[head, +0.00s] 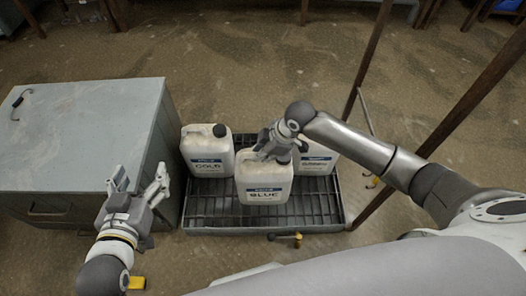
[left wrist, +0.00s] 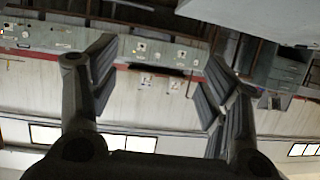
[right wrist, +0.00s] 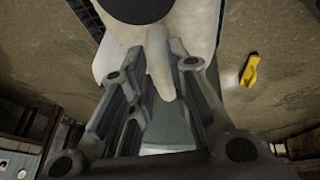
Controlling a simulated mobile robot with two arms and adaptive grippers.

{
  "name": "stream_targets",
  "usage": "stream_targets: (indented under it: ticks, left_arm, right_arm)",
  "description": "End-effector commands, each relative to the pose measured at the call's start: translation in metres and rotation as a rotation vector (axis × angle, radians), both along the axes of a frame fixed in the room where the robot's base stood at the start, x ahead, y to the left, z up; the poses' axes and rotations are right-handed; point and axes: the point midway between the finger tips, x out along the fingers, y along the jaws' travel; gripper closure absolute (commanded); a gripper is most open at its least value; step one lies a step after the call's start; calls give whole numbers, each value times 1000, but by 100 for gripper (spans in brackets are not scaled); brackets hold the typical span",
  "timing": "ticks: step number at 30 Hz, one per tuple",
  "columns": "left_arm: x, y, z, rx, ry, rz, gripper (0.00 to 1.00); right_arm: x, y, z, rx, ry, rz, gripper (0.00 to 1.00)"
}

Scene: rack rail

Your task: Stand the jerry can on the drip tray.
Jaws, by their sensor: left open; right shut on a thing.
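A white jerry can with a blue label, reading BLUE (head: 264,187), is upright at the middle of the slatted drip tray (head: 210,212). Whether its base touches the slats or hangs slightly above, I cannot tell. My right gripper (head: 274,150) is shut on this can's handle; in the right wrist view the pale handle (right wrist: 162,65) lies between the fingers. Two similar cans stand on the tray behind: one at left (head: 207,155), and one at right (head: 318,161) partly hidden by my right arm. My left gripper (head: 139,180) is open and empty, left of the tray.
A grey metal cabinet (head: 80,125) stands left of the tray, close to my left gripper. A tap with a yellow end (head: 297,239) sticks out at the tray's front. Brown posts (head: 372,55) rise at the right. The front tray slats are bare.

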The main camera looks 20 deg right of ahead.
Motion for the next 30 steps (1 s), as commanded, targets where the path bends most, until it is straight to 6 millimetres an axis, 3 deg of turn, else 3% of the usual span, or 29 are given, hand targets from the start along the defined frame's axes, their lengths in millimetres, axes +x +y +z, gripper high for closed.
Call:
stream_targets:
  ticks: [15,30]
  left_arm:
    - [16,-11,47,-65,-260,-17,30]
    - [16,-18,96,-132,-522,-33,30]
  right_arm:
    - [2,1,-7,4,-7,0,100]
    - [2,1,-17,4,-7,0,100]
